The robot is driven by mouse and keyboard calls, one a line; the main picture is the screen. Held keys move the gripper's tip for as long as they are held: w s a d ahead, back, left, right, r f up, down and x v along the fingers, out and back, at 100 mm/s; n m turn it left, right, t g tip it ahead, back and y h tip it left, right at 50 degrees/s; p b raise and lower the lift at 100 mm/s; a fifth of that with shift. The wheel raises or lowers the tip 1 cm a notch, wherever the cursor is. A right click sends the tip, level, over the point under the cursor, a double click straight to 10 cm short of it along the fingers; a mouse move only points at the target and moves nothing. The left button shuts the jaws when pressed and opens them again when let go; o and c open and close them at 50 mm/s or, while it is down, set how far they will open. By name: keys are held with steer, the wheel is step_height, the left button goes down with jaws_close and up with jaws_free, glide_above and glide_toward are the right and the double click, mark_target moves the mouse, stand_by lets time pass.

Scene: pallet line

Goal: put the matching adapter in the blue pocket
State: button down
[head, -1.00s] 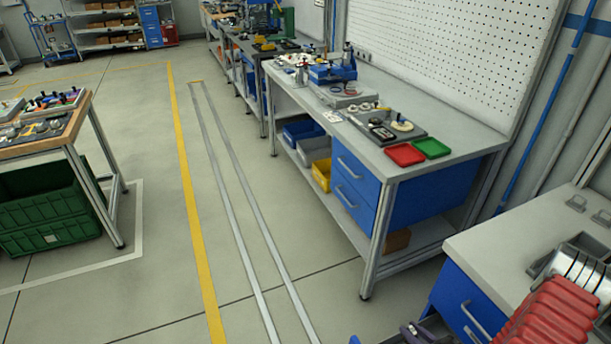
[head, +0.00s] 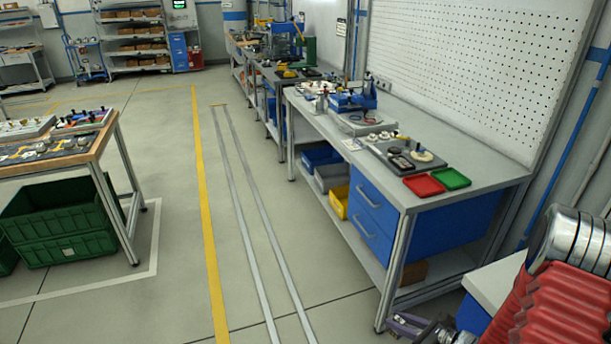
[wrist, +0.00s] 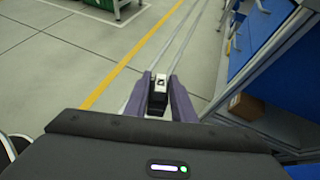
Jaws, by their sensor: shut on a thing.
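My gripper (wrist: 160,92) is shut on a small black adapter (wrist: 158,97) with a pale mark on its end, held between the two purple fingers above the floor. In the head view my gripper (head: 405,326) shows at the bottom edge, low beside the workbench's front leg, and the adapter cannot be made out there. A blue fixture (head: 352,102) stands on the workbench, well away from my gripper. I cannot tell whether it has a pocket.
The workbench (head: 465,158) carries a red tray (head: 424,185), a green tray (head: 451,178) and a dark tray of parts (head: 392,153). A wooden-topped table (head: 60,160) stands at left, above a green crate (head: 65,222). The floor between, with rails, is clear.

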steer(key=w+a+r+n+g+y, duration=0.2)
steer(key=w+a+r+n, duration=0.1)
steer(key=a+r, duration=0.8)
steer(key=shift+w, duration=0.4)
steer(key=shift+f, duration=0.1)
steer(key=w+d+m+t+h, duration=0.3)
steer(key=d+m, duration=0.1)
steer(key=a+r+m+t+h, duration=0.1)
steer(key=a+r+m+h, duration=0.2)
steer(key=r, duration=0.9)
steer(key=shift+s+a+r, duration=0.25)
steer(key=shift+a+r, duration=0.05)
steer(key=shift+a, duration=0.15)
stand_by(0.4)
